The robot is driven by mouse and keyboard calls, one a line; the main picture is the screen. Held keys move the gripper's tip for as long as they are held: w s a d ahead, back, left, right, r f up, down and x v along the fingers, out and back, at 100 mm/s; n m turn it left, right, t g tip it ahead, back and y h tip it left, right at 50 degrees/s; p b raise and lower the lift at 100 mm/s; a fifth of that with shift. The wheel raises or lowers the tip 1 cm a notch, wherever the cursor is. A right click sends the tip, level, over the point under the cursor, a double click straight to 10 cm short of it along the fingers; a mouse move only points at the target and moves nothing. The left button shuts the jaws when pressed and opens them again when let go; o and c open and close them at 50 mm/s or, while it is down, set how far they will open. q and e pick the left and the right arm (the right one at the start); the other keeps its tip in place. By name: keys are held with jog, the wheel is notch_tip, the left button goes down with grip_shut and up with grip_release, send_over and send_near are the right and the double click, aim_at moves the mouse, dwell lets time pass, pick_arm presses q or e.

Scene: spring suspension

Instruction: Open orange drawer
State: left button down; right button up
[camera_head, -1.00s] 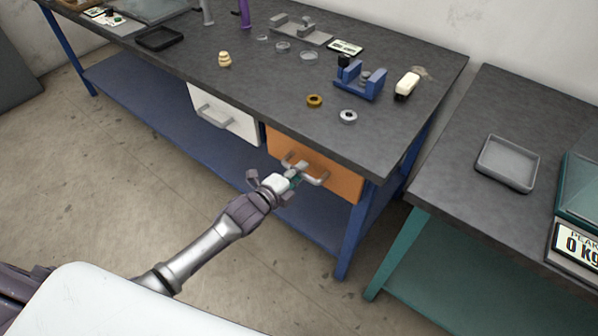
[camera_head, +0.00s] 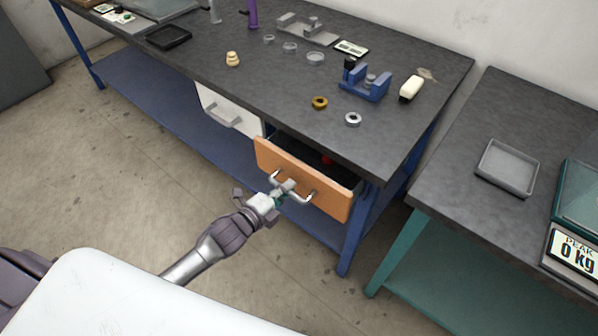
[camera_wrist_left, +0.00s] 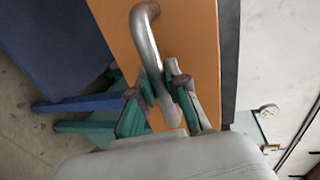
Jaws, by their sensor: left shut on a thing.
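The orange drawer (camera_head: 325,196) is under the right end of the dark workbench and stands partly open. A dark interior with a small red thing (camera_head: 327,159) shows behind its front. Its silver bar handle (camera_head: 308,199) runs across the front. My left gripper (camera_head: 284,190) is shut on the handle. In the left wrist view, the gripper (camera_wrist_left: 160,98) has its green-padded fingers on both sides of the handle (camera_wrist_left: 146,38), close to the orange front (camera_wrist_left: 196,40). My right gripper is in neither view.
A closed white drawer (camera_head: 222,112) is left of the orange one. A blue bench leg (camera_head: 354,238) stands right of it. A second table with a grey tray (camera_head: 507,166) and a scale (camera_head: 572,248) is at the right. The floor in front is clear.

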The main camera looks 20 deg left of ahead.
pick_arm(q)
jog(key=f+p+v, duration=0.2)
jog(key=v, duration=0.7)
jog(key=f+p+v, duration=0.1)
jog(key=p+v, duration=0.1)
jog(key=v, duration=0.7)
jog(key=shift+s+f, duration=0.4)
jog(key=shift+s, duration=0.1)
jog(key=shift+a, duration=0.15)
jog(key=c, duration=1.1)
grip_release()
jog(key=shift+c, duration=0.2)
jog(key=v, duration=1.2)
